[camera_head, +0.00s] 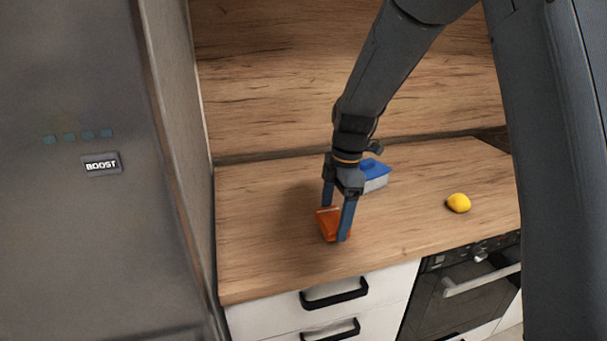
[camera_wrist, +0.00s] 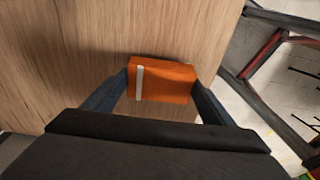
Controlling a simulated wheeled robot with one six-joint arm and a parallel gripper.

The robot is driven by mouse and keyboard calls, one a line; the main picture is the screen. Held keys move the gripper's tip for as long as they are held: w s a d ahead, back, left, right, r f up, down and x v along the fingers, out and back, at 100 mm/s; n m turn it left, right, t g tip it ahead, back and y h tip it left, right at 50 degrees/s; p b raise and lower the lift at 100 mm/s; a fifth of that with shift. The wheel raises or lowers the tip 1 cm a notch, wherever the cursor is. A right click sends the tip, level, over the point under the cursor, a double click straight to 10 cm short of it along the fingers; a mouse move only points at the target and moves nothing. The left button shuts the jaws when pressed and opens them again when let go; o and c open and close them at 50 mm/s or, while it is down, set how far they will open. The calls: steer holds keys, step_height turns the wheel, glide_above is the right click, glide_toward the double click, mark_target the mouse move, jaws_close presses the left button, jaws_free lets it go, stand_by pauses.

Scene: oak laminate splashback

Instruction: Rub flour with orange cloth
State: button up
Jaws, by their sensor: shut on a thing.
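The orange cloth (camera_head: 329,224) is a folded block at the middle of the wooden counter in the head view. It also shows in the wrist view (camera_wrist: 170,80), with a pale stripe near its left end. My gripper (camera_head: 336,222) points down and is shut on the cloth, one blue finger on each side. In the wrist view the fingers (camera_wrist: 162,88) press the cloth's two ends. The cloth is at or just above the counter; I cannot tell if it touches. I can make out no flour in either view.
A container with a blue lid (camera_head: 374,174) stands behind my gripper. A yellow lemon (camera_head: 458,203) lies to the right. A tall grey fridge (camera_head: 80,200) borders the counter (camera_head: 260,255) on the left. An oven (camera_head: 460,290) and drawers are below the front edge. The counter's left part is clear.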

steer(key=shift+r+p, duration=1.6)
steer(key=shift+r, duration=1.05)
